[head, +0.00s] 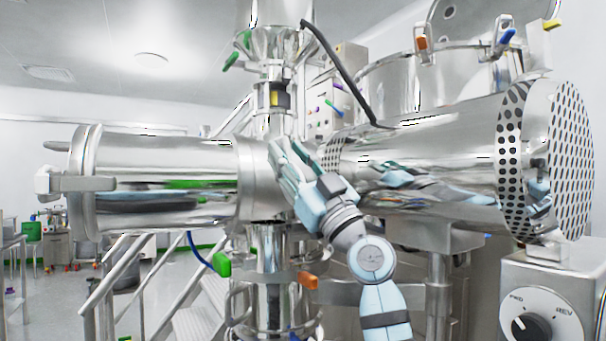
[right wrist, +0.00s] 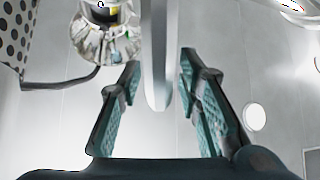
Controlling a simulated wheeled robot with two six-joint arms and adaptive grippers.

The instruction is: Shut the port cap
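A large steel cylinder (head: 175,185) lies level across the left of the head view. A round end plate (head: 90,205) with a grey latch-like bar (head: 85,183) sits at its left end; I cannot tell for sure whether this is the port cap, or whether it is fully seated. My right gripper (head: 280,155) is in front of the steel body at the cylinder's right end, pointing up and left. In the right wrist view its fingers (right wrist: 157,80) are apart. A pale, round-ended metal piece (right wrist: 158,60) shows between them, with gaps on both sides. My left gripper is not in view.
A perforated guard (head: 570,160) ends the big drum at right. A control box with a dial (head: 540,318) stands below it. Coloured clamp handles, such as the green one (head: 222,264), stick out nearby. Stairs with rails (head: 125,270) are lower left.

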